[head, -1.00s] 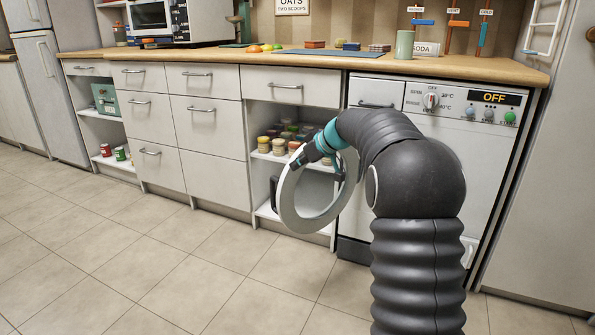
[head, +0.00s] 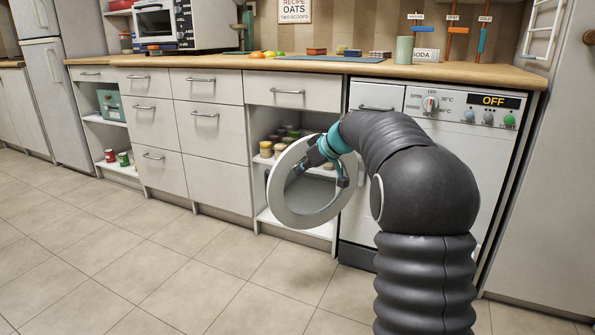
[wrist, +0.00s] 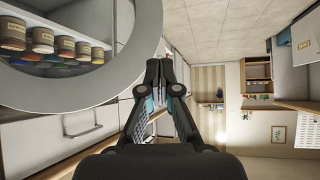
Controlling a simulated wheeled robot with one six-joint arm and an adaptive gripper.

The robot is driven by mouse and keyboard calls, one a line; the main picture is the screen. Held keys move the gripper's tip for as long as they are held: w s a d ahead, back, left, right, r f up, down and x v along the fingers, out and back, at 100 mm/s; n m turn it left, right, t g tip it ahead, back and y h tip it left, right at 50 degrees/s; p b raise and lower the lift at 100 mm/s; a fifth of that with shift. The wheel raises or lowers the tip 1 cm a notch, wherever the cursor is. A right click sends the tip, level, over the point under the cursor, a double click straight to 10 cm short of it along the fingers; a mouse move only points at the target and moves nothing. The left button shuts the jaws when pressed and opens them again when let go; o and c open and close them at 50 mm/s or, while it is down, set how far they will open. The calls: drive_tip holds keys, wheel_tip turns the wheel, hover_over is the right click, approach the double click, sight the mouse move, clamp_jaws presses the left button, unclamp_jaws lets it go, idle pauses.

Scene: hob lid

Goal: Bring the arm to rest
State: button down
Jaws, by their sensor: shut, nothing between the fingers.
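My gripper (wrist: 160,70) has its two dark fingers together with nothing between them. In the head view my arm reaches over the front of the white washing machine (head: 440,190), and its teal-marked end (head: 332,146) overlaps the round door ring. The round grey door ring (head: 290,213) stands out in front of the open shelves, left of the machine. In the wrist view the ring (wrist: 148,50) fills the upper left, close beside my fingers; whether they touch it is unclear. The machine's opening is hidden behind my arm.
The wooden worktop (head: 200,68) runs above the drawers (head: 215,130). Jars (head: 266,150) stand on the open shelf behind the ring. The machine's display (head: 493,101) reads OFF. The tiled floor (head: 150,260) at front left is clear.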

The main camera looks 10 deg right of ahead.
drive_tip(key=s+d+r, duration=0.1)
drive_tip(key=s+r, duration=0.5)
drive_tip(key=s+f+m+g+h+p, duration=0.25)
drive_tip(key=s+f+m, duration=0.55)
drive_tip(key=s, duration=0.4)
drive_tip(key=s+a+r+h+p, duration=0.1)
drive_tip(key=s+a+r+p, duration=0.1)
drive_tip(key=s, duration=1.2)
drive_tip(key=s+a+r+n+h+p, duration=0.1)
drive_tip(key=s+p, duration=0.5)
drive_tip(key=s, duration=0.7)
drive_tip(key=a+r+h, duration=0.1)
drive_tip(key=a+r, duration=0.1)
drive_tip(key=a, duration=0.1)
drive_tip(key=shift+s+a+r, duration=0.25)
drive_tip(key=shift+s+r, duration=0.05)
drive_tip(key=shift+s, duration=0.05)
drive_tip(key=shift+a, duration=0.1)
